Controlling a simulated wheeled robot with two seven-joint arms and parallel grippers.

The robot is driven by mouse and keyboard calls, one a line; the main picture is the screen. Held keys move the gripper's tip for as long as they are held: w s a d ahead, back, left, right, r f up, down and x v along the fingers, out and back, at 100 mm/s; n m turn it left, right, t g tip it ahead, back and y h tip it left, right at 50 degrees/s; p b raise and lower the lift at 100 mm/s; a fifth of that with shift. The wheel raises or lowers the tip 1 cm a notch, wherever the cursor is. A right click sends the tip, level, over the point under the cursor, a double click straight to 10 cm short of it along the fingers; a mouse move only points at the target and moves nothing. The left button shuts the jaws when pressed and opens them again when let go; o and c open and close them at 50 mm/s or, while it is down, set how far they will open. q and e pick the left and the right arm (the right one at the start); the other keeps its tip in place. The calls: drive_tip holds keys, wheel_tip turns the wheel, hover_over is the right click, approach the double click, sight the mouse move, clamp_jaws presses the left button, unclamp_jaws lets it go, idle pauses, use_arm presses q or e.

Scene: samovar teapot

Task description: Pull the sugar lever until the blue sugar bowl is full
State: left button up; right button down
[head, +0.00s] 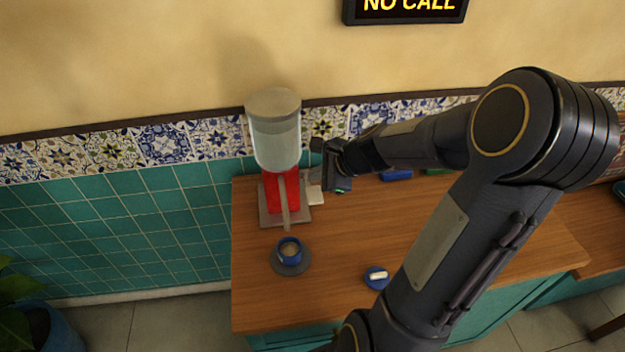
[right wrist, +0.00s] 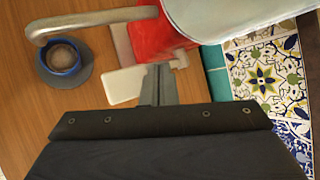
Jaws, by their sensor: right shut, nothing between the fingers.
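The sugar dispenser has a grey-lidded clear hopper (head: 275,135) on a red body (head: 272,195), with a grey spout reaching forward. A white lever (head: 315,195) sticks out at its right side; it also shows in the right wrist view (right wrist: 126,86). The blue sugar bowl (head: 289,250) stands upright on a grey saucer (head: 291,265) under the spout end. Tan contents show inside the bowl (right wrist: 62,56); their exact level is hard to tell. My right gripper (head: 318,165) is shut and empty, beside the lever, its fingertips (right wrist: 158,72) close to it; contact cannot be told. My left gripper is out of view.
A small blue dish (head: 377,278) with a white piece sits near the front of the wooden counter (head: 335,250). A blue item (head: 397,175) lies at the back, behind my right arm. The tiled wall is close behind the dispenser. The counter's front left is clear.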

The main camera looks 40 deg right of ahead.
idle(0.3)
drive_tip(key=r+p, duration=0.5)
drive_tip(key=shift+w+d+r, duration=0.15)
drive_tip(key=shift+w, duration=0.05)
idle(0.3)
idle(0.5)
